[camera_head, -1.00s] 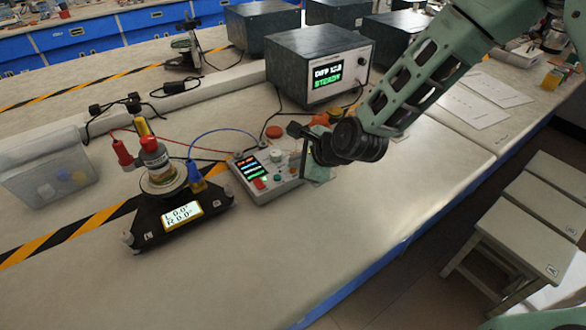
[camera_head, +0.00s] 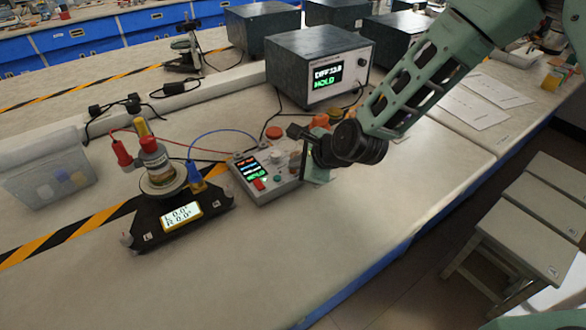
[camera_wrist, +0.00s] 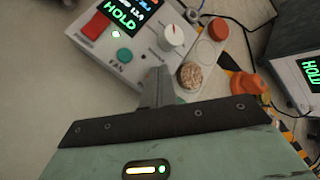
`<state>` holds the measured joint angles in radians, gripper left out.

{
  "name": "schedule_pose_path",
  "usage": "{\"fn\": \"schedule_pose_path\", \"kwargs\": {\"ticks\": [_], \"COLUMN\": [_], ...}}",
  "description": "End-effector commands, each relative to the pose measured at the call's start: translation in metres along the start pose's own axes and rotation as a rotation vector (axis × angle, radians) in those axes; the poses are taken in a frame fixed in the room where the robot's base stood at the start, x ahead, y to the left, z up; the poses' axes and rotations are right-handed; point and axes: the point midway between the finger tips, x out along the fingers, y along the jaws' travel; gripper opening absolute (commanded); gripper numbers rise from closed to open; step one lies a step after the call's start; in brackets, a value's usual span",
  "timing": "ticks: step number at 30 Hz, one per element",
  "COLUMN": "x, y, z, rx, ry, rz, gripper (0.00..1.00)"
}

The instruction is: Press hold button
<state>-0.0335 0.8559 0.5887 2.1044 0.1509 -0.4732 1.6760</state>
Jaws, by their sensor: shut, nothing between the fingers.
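The control box (camera_head: 258,186) stands on the bench, with a small screen (camera_wrist: 122,12) that shows green HOLD text. Below the screen are a red button (camera_wrist: 96,25), a small white lit button (camera_wrist: 116,34) and a green round button (camera_wrist: 124,55). A white knob (camera_wrist: 174,35) is to their right. My gripper (camera_wrist: 158,88) is shut and empty, over the near right part of the box. Contact with the panel cannot be told. The display unit (camera_head: 318,72) behind also reads HOLD in green.
A black stand (camera_head: 178,218) with a bottle and a small readout is left of the box, joined by red and blue cables. A clear bin (camera_head: 45,175) is farther left. An orange object (camera_wrist: 248,84) and a cork-like disc (camera_wrist: 190,76) lie right of the box. The front bench is clear.

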Motion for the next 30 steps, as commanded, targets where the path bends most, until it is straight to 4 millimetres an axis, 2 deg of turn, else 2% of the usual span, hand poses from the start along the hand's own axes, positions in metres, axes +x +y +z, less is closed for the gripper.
{"fn": "schedule_pose_path", "kwargs": {"ticks": [6,20,30], "x": [-0.009,-0.012,-0.035], "y": [-0.006,-0.009,-0.025], "z": [0.006,0.009,0.025], "rx": [0.000,0.000,0.000], "ry": [0.001,0.000,-0.001], "rz": [0.001,0.000,0.000], "gripper": [0.00,0.00,0.00]}}
